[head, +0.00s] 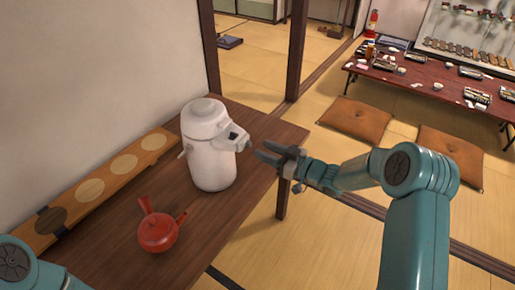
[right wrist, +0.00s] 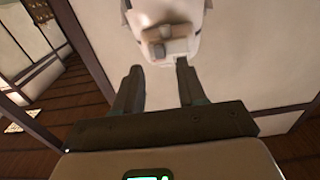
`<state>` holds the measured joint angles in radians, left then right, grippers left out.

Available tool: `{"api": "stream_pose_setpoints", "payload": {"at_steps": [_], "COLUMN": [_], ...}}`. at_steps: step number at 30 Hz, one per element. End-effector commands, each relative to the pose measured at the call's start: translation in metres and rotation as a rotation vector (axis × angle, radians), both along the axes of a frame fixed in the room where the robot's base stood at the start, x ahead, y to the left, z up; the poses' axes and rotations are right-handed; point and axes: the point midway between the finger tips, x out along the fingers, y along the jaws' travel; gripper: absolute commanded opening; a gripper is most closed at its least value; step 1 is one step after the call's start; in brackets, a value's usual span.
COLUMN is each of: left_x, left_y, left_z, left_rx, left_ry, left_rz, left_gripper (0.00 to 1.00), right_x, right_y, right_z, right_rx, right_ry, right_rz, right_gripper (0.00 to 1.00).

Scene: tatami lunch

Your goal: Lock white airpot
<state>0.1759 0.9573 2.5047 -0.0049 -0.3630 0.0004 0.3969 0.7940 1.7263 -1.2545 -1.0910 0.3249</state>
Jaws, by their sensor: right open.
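The white airpot (head: 210,160) stands upright on the dark wooden table, its spout head with a dark grey part (head: 236,134) facing right. My right gripper (head: 264,151) is open and empty, just right of the spout, with a small gap between them. In the right wrist view the airpot's pale head (right wrist: 182,14) and a small brownish-grey part (right wrist: 165,42) show ahead of my open fingers (right wrist: 157,70). I cannot tell the lock's state. Of my left arm only a link shows at the lower left; its gripper is out of view.
A red teapot (head: 158,232) sits on the table (head: 120,215) in front of the airpot. A long wooden board with round discs (head: 90,190) lies along the wall. Cushions (head: 355,119) and a low laid table (head: 430,82) are farther off to the right.

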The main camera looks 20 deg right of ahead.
Motion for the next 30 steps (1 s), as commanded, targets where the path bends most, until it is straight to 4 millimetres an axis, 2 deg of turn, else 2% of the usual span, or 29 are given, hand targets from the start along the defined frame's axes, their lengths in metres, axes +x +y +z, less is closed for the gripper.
{"api": "stream_pose_setpoints", "payload": {"at_steps": [1,6,13,19,30], "left_x": [0.0,0.0,0.0,0.0,0.0], "left_y": [0.0,0.0,0.0,0.0,0.0], "left_z": [-0.007,-0.017,-0.024,-0.026,-0.026], "left_rx": [0.0,0.0,0.0,0.0,0.0], "left_ry": [0.0,0.0,0.0,0.0,0.0], "left_rz": [0.0,0.0,0.0,0.0,0.0], "left_gripper": [0.0,0.0,0.0,0.0,0.0], "right_x": [-0.011,-0.047,-0.083,-0.095,-0.095], "right_y": [-0.012,-0.041,-0.068,-0.077,-0.077], "right_z": [-0.003,-0.003,-0.002,0.0,0.0], "right_rx": [0.0,-0.001,-0.001,0.001,0.0], "right_ry": [0.0,-0.001,-0.001,-0.002,-0.001], "right_rz": [-0.005,-0.006,-0.005,-0.002,-0.001], "right_gripper": [0.4,0.4,0.4,0.4,0.4]}}
